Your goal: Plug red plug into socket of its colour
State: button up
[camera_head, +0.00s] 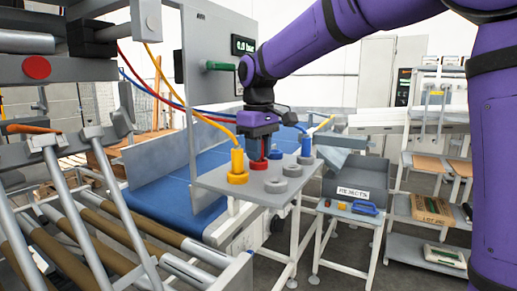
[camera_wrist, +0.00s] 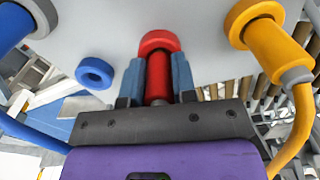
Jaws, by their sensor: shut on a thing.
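The red plug (camera_wrist: 159,78) is between the two blue-grey fingers of my gripper (camera_wrist: 160,82), which is shut on it. Its far end meets the red ring socket (camera_wrist: 160,40) in the wrist view; how deep it sits cannot be told. In the head view my gripper (camera_head: 261,136) points down over the grey socket plate (camera_head: 222,176). The red plug stands upright there (camera_head: 265,149), over the red socket (camera_head: 258,164).
A yellow plug (camera_head: 237,161) stands in the yellow socket to the left. The blue socket (camera_wrist: 95,72) is empty. Two grey sockets (camera_head: 275,185) (camera_head: 291,170) are empty. Cables hang around my wrist.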

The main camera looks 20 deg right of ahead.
jog(key=shift+f, duration=0.1)
jog(key=o, duration=0.9)
jog(key=shift+o, duration=0.2)
notch_tip(320, 180, up, 10)
jog(key=shift+f, duration=0.1)
jog(key=shift+s+d+r, duration=0.1)
jog(key=shift+r, duration=0.4)
jog(key=s+d+f+m+t, duration=0.1)
jog(key=s+d+f, duration=0.3)
jog(key=s, duration=0.5)
jog(key=s+d+f+m+t, duration=0.2)
jog(key=s+d+f+m, duration=0.1)
jog(key=s, duration=0.6)
jog(key=s+d+f+m+t, duration=0.2)
jog(key=s+d+f, duration=0.4)
jog(key=s, duration=0.4)
jog(key=shift+f+m, duration=0.4)
